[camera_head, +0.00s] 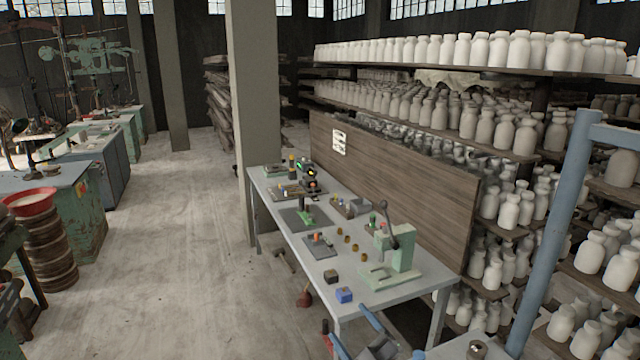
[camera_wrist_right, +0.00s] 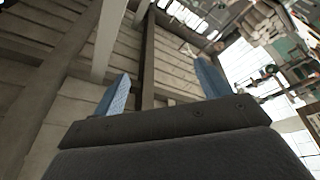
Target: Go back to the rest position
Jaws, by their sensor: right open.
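My right gripper (camera_head: 352,331) is at the bottom edge of the head view, in front of the near end of the grey workbench (camera_head: 318,262). Its blue fingers are spread apart. In the right wrist view the same gripper (camera_wrist_right: 162,88) shows two blue fingers wide apart with nothing between them; the camera is tilted, with beams and windows behind. My left gripper is in neither view.
The bench holds a green press (camera_head: 401,254), a blue block (camera_head: 344,295), a dark block (camera_head: 331,276) and small parts. A wooden panel (camera_head: 400,190) backs it. Shelves of white bottles (camera_head: 440,50) stand right; a blue post (camera_head: 552,230) rises near me. Open floor (camera_head: 190,240) lies left.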

